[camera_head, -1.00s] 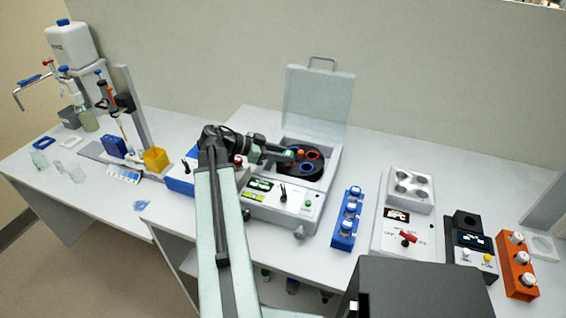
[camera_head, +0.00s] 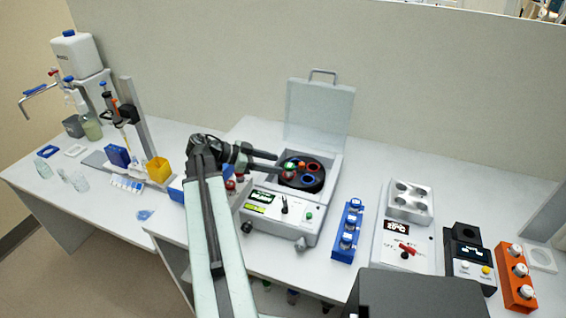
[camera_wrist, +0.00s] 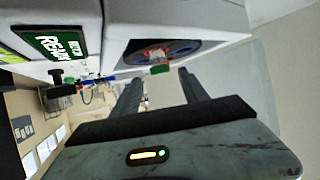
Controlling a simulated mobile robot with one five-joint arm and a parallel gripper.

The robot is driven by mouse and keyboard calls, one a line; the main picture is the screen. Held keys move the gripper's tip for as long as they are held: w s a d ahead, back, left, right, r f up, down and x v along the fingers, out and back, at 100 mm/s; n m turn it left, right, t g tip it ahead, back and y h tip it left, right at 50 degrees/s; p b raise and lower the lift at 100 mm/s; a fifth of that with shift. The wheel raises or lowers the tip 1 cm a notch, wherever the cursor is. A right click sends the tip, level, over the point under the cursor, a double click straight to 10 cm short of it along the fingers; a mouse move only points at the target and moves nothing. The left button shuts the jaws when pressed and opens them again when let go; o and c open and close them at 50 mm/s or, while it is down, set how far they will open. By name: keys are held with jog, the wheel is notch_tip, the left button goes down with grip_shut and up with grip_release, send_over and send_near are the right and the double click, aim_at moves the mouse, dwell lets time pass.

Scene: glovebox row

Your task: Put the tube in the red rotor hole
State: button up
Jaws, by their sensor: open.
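The black rotor (camera_head: 297,184) sits in the open centrifuge (camera_head: 275,214), with red and blue rings around its holes. A red-ringed hole (camera_head: 313,168) shows at the rotor's far right. A green-capped tube (camera_head: 289,168) is at the rotor's left side, beside my gripper tips. In the wrist view, its green cap (camera_wrist: 160,69) lies just beyond the fingers, with reddish colour behind it. I cannot tell how deep the tube sits, or fully see the hole's ring. My gripper (camera_head: 279,163) is open, its two fingers apart (camera_wrist: 161,74).
The centrifuge lid (camera_head: 318,112) stands raised behind the rotor. A blue rack (camera_head: 347,232) with white-capped tubes stands to the right, then a white block device (camera_head: 402,235) and an orange rack (camera_head: 515,277). A yellow box (camera_head: 158,170) and pipette stand are left.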

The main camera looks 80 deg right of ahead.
jog(key=p+v, duration=0.2)
jog(key=v, duration=0.5)
jog(key=shift+w+a, duration=0.1)
